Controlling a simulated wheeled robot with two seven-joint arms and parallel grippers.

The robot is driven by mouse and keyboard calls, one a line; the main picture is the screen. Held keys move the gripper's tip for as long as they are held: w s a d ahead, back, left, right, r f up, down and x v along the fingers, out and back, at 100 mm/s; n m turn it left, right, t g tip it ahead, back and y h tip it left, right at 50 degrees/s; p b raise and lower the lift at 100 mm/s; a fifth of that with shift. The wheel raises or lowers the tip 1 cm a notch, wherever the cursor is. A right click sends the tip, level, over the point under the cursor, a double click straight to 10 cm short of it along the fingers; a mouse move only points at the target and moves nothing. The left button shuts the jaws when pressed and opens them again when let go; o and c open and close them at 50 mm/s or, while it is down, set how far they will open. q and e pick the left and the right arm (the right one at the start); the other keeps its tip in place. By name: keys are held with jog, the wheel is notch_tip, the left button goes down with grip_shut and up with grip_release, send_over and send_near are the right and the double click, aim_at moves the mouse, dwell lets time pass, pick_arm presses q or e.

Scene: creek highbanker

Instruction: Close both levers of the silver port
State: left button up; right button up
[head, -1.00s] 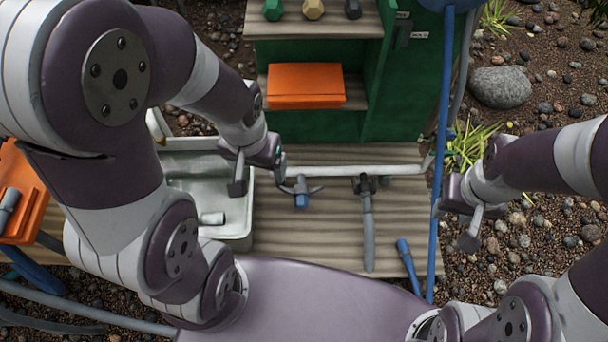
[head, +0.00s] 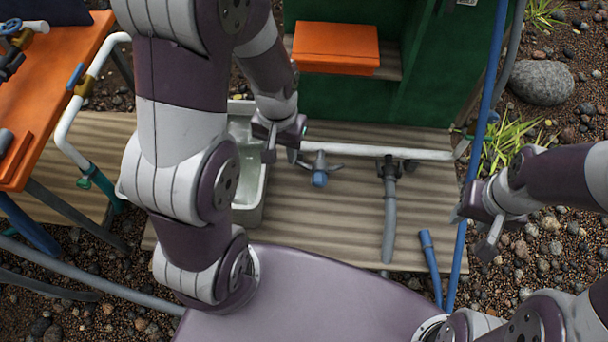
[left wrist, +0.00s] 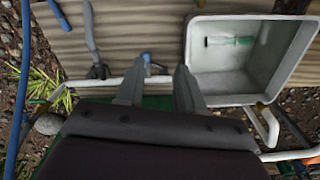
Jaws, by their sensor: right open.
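A grey metal fitting with a blue lower end (head: 319,168), which looks like the silver port, sits on the white pipe in front of the green cabinet. Its two levers stick out to the left and right. Its blue end also shows between the fingertips in the left wrist view (left wrist: 147,60). My left gripper (head: 283,153) is just left of the fitting, its fingers apart and empty. Whether a finger touches the left lever I cannot tell. My right gripper (head: 476,232) is open and empty, out to the right beyond the blue pole.
A second fitting with a hanging grey hose (head: 390,215) is right of the port. A white tub (head: 250,185) is left, partly behind my left arm. A blue pole (head: 478,150) stands at right. An orange table (head: 75,60) with pipework is far left. Wooden boards before the port are mostly clear.

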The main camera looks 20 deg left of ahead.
pick_arm(q)
jog(key=w+a+f+n+b, duration=0.1)
jog(key=w+f+b, duration=0.35)
jog(key=f, duration=0.45)
jog(key=w+a+f+n+b, duration=0.1)
jog(key=w+f+b, duration=0.35)
jog(key=f, duration=0.45)
jog(key=n+b, duration=1.3)
send_over(300, 162)
notch_tip(300, 162, down, 19)
notch_tip(300, 162, down, 12)
jog(key=b, duration=0.5)
jog(key=shift+r, duration=0.2)
pick_arm(e)
notch_tip(300, 162, down, 32)
jog(key=shift+w, duration=0.1)
pick_arm(q)
grip_shut()
